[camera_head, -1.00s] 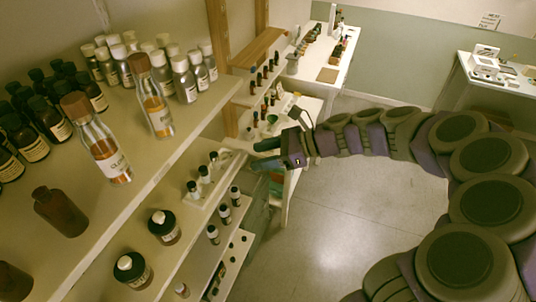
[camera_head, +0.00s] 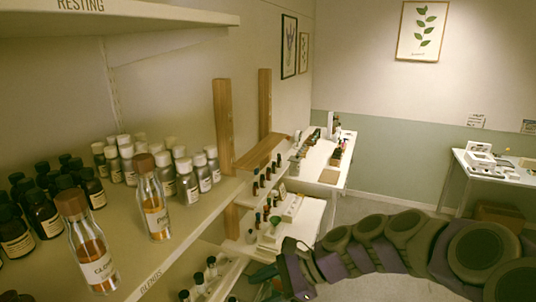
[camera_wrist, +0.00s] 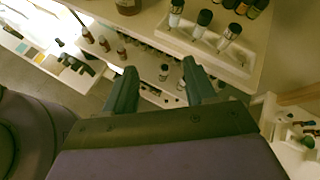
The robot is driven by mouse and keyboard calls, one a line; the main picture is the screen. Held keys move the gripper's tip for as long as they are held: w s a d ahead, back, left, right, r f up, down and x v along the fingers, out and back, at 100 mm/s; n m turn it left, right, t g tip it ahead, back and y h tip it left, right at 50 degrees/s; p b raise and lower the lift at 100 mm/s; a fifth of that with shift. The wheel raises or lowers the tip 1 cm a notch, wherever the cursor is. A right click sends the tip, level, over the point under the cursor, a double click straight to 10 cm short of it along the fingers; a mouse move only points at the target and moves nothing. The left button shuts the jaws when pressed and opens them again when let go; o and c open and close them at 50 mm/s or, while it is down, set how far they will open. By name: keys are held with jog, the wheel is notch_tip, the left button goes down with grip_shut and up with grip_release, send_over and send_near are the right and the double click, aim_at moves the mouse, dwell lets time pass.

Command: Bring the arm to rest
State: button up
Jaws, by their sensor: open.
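My gripper (camera_wrist: 158,78) shows in the wrist view with its two dark green fingers spread apart and nothing between them. Beyond the fingers are shelf edges and small vials, apart from the fingers as far as I can tell. In the head view my gripper (camera_head: 268,282) is low in the middle, partly cut off by the bottom edge, beside the lower shelf. My arm reaches in from the right, bent in an arch.
A shelf (camera_head: 190,228) on the left holds two cork-topped bottles, white-capped bottles (camera_head: 187,182) and dark bottles (camera_head: 40,214). A white side table (camera_head: 310,220) stands behind my gripper. Another table (camera_head: 490,172) stands at the right. Some floor shows between them.

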jog(key=s+d+f+n+h+b, duration=0.4)
jog(key=s+d+f+b, duration=0.1)
jog(key=s+f, duration=0.3)
jog(key=s+d+f+n+g+h+b, duration=0.1)
jog(key=s+d+f+n+h+b, duration=0.2)
jog(key=s+d+f+n+b, duration=0.2)
jog(key=s+d+f+n+h+b, duration=0.4)
jog(key=s+f+b, duration=0.3)
jog(key=s+f, duration=0.3)
jog(key=s+n, duration=0.1)
jog(key=s, duration=0.2)
jog(key=shift+d+f+h+b, duration=0.3)
jog(key=shift+d+f+b, duration=0.05)
jog(key=shift+d+f, duration=0.05)
jog(key=shift+c, duration=1)
jog(key=shift+a+n, duration=0.15)
jog(key=shift+n, duration=0.15)
jog(key=shift+c, duration=0.3)
